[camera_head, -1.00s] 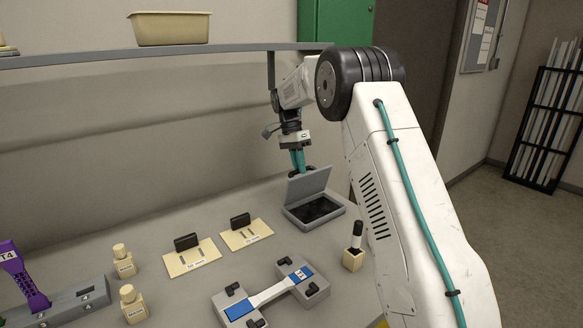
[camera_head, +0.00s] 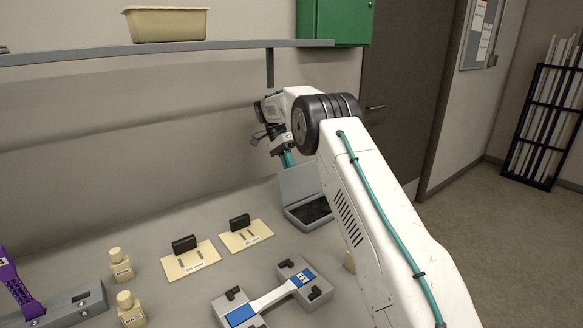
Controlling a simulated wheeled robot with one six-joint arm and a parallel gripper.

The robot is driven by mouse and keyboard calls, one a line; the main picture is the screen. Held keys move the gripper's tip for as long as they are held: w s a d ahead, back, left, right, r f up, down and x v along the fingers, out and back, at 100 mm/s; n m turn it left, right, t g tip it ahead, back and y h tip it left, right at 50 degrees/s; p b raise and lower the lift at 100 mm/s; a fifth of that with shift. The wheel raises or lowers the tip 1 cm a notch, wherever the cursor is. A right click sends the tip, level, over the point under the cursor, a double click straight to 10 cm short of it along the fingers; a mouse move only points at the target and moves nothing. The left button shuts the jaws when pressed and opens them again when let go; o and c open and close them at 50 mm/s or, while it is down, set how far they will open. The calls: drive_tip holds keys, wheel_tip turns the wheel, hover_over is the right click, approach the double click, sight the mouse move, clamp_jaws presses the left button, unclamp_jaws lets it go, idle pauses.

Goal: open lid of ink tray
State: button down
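The ink tray (camera_head: 293,221) is a grey box with a dark pad inside, on the right of the table. Its lid (camera_head: 299,183) stands open, raised from the far edge and leaning back toward the wall. My gripper (camera_head: 288,159), with teal fingers, is pointed down just behind the lid. The fingertips are hidden behind the lid, so I cannot tell whether they touch it or how far apart they are.
Two cream plates with dark blocks (camera_head: 190,258) (camera_head: 245,236) lie left of the tray. A grey fixture holding a white and blue bar (camera_head: 271,297) lies in front. Two labelled bottles (camera_head: 121,266) (camera_head: 131,308) stand at left. A shelf (camera_head: 200,48) runs above.

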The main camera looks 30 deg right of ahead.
drive_tip(key=shift+f, duration=0.1)
drive_tip(key=c, duration=1.4)
unclamp_jaws()
drive_tip(key=shift+w, duration=0.1)
drive_tip(key=s+a+r, duration=0.1)
drive_tip(key=s+r, duration=0.1)
drive_tip(key=s, duration=0.6)
drive_tip(key=s+a+r, duration=0.2)
drive_tip(key=s+r, duration=0.1)
drive_tip(key=s, duration=0.4)
drive_tip(key=shift+s, duration=0.4)
